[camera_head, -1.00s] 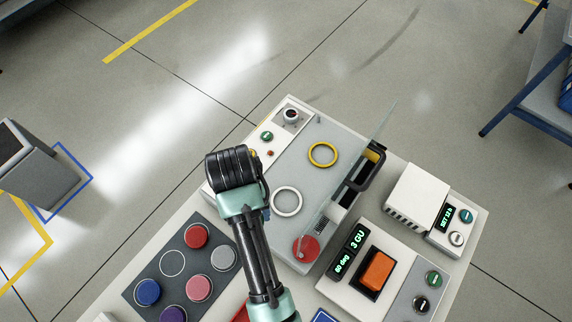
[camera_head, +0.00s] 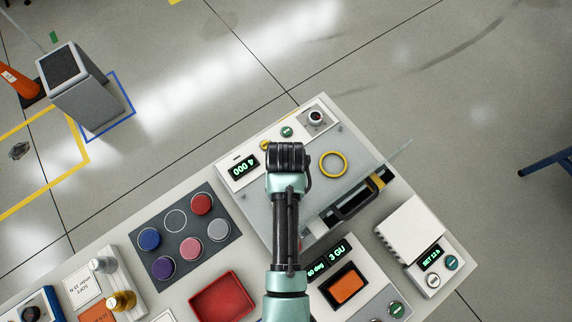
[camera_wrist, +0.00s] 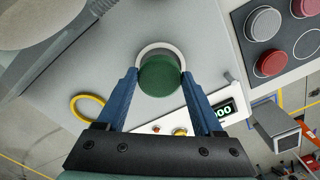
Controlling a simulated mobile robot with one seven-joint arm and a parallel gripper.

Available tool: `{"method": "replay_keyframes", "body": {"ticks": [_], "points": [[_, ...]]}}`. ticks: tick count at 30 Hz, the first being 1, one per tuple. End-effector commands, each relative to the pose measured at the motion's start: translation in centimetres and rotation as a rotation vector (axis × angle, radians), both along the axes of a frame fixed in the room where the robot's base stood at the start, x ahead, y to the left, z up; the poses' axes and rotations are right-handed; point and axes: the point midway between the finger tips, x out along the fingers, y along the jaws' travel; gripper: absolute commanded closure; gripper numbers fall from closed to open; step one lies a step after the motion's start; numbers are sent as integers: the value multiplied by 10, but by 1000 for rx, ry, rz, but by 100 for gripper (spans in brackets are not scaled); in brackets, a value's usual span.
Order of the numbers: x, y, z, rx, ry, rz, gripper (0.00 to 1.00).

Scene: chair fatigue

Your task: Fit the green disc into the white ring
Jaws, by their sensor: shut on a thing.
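The green disc (camera_wrist: 160,77) is between the two blue fingers of my gripper (camera_wrist: 160,84) in the wrist view, and the fingers are shut on it. The white ring (camera_wrist: 158,48) lies on the grey plate (camera_wrist: 110,55). Its upper arc shows past the disc, which covers its lower part. The disc overlaps the ring in this view and looks off centre toward the picture's bottom. I cannot tell how high it is above the ring. In the head view my wrist hides the disc, the ring and the fingertips.
A yellow ring (camera_head: 333,164) lies on the same plate, right of my wrist. A raised clear panel with a dark handle (camera_head: 359,198) stands along the plate's right side. A dark tray (camera_head: 190,220) of coloured discs and a red tray (camera_head: 223,300) lie to the left.

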Motion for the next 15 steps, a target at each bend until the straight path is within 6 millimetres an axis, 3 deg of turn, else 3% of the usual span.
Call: {"method": "replay_keyframes", "body": {"ticks": [4, 15], "points": [[0, 0, -13, 0, -1, 0, 99], [1, 0, -18, 0, -2, 0, 99]]}}
